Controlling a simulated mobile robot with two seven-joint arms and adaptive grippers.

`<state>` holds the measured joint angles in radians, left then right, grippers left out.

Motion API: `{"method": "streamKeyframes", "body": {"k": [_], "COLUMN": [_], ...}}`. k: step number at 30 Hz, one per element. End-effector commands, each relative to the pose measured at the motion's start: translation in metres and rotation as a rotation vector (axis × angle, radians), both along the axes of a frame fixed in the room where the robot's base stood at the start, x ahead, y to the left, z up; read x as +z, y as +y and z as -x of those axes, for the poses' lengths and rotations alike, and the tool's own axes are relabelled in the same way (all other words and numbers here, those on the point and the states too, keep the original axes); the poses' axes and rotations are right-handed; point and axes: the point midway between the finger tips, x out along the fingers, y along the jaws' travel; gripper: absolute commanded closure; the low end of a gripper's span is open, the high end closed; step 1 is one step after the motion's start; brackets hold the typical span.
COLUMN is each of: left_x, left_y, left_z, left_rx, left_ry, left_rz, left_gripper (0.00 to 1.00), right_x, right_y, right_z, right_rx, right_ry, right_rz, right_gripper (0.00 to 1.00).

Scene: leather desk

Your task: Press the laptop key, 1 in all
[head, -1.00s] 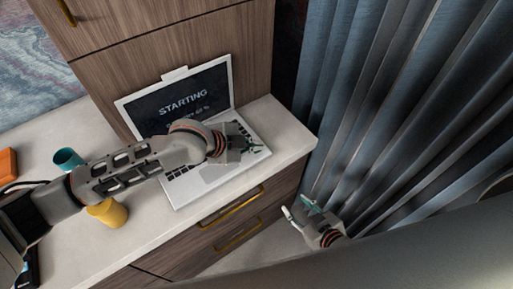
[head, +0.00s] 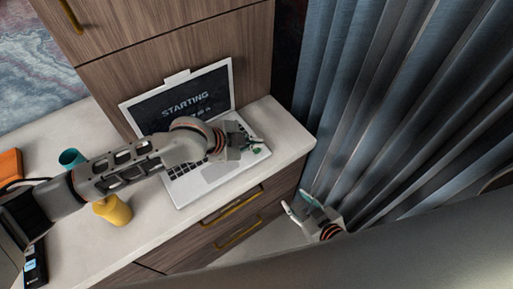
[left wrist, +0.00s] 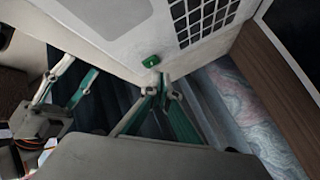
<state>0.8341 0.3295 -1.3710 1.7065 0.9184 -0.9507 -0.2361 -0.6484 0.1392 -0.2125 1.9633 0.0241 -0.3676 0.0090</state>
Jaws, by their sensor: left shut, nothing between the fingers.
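The open laptop (head: 205,183) stands on the white desk top, its screen (head: 186,105) reading "STARTING". A green key (head: 257,150) sits at the right end of the laptop's base; it also shows in the left wrist view (left wrist: 151,61), uncovered. My left gripper (head: 260,141) is shut and empty, its fingertips beside the green key. In the left wrist view the fingertips (left wrist: 165,79) appear just below the key, and I cannot tell whether they touch the laptop. My right gripper (head: 302,203) is open and empty, off the desk's front edge.
A teal mug (head: 71,158) and a yellow mug (head: 113,210) stand left of the laptop, close to my left arm. An orange object (head: 10,163) lies at the far left. Blue curtains (head: 400,90) hang beyond the desk's right end. Drawers with brass handles are below.

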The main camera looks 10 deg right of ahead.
Motion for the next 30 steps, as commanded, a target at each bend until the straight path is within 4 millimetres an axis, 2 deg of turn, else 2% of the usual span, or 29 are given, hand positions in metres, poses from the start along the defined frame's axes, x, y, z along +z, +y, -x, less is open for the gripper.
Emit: {"method": "streamKeyframes", "body": {"k": [10, 18, 30], "left_x": [0.028, 0.047, 0.048], "left_y": [0.0, 0.0, 0.0], "left_z": [0.0, 0.0, 0.0], "left_rx": [0.0, -0.001, 0.0], "left_ry": [0.002, -0.001, 0.0], "left_rz": [0.001, 0.001, 0.0], "left_gripper": [1.0, 1.0, 1.0], "right_x": [0.032, 0.034, 0.032], "right_y": [0.0, 0.0, 0.0], "right_z": [0.001, 0.001, 0.002], "right_rx": [0.0, 0.0, 0.001], "right_ry": [0.004, 0.003, 0.007], "right_rz": [0.001, 0.0, 0.001], "right_gripper": [0.6, 0.6, 0.6]}}
